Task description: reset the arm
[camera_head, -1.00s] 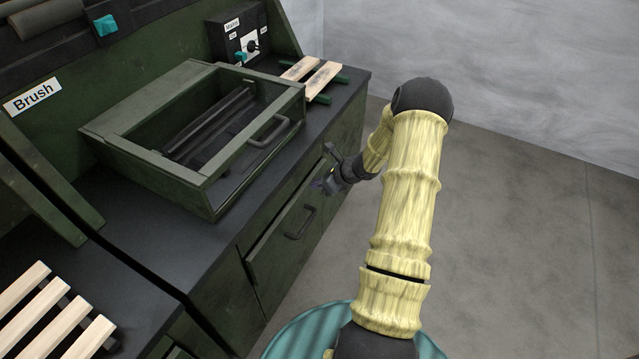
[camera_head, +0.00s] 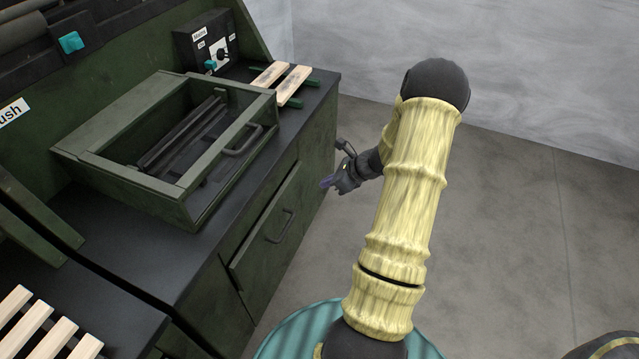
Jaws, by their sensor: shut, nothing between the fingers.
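My gripper (camera_head: 328,182) is a small dark end on my yellow arm (camera_head: 410,185). It is shut with nothing in it. It hangs over the floor to the right of the dark green cabinet, at about the height of the cabinet's drawer front (camera_head: 268,228), and looks apart from it. The arm is bent, its dark elbow up at the top right, and it hides part of the forearm.
More slats (camera_head: 45,330) are at bottom left.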

